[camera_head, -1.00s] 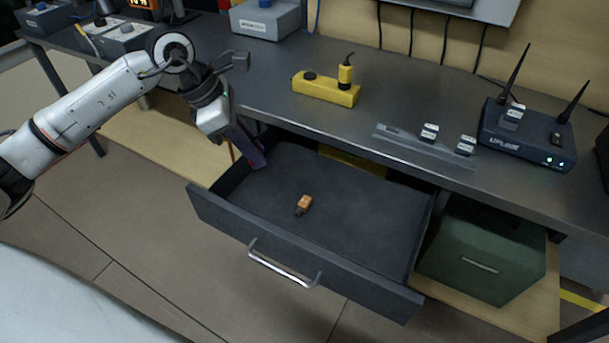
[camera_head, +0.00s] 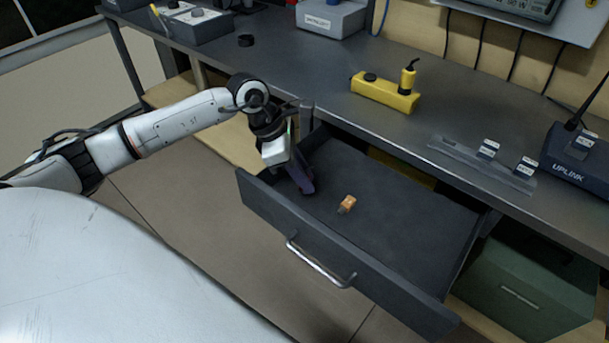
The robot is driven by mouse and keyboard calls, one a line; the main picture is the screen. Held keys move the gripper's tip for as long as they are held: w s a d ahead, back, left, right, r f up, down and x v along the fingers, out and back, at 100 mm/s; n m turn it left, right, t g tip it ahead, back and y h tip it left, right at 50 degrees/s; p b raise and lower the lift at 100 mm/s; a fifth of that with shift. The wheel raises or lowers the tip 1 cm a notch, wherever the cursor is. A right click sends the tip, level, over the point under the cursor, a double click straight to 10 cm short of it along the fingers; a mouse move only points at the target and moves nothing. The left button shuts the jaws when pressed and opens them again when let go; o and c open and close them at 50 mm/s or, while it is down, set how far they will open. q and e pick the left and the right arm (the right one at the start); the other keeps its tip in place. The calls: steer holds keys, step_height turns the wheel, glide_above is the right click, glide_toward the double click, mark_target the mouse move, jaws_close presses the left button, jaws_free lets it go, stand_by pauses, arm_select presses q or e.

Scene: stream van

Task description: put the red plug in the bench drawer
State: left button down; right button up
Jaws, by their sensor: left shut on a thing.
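The bench drawer (camera_head: 290,228) is pulled out, and its dark tray is open from above. A small orange plug-like piece (camera_head: 347,204) with a dark end lies on the drawer floor. My left gripper (camera_head: 305,186) points down inside the left part of the drawer, left of the orange piece and apart from it. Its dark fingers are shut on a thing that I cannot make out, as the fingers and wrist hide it. I cannot clearly identify a red plug. My right gripper is not in view.
The bench top (camera_head: 330,85) holds a yellow block (camera_head: 385,92), a clear strip (camera_head: 450,155) with small labelled pieces, and a dark uplink box (camera_head: 575,160). A green box (camera_head: 530,285) stands under the bench, right of the drawer. The drawer's right half is clear.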

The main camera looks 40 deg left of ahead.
arm_select(q)
steer(key=shift+f, duration=0.2)
steer(key=c, duration=1.6)
jaws_free()
steer(key=shift+r, duration=0.1)
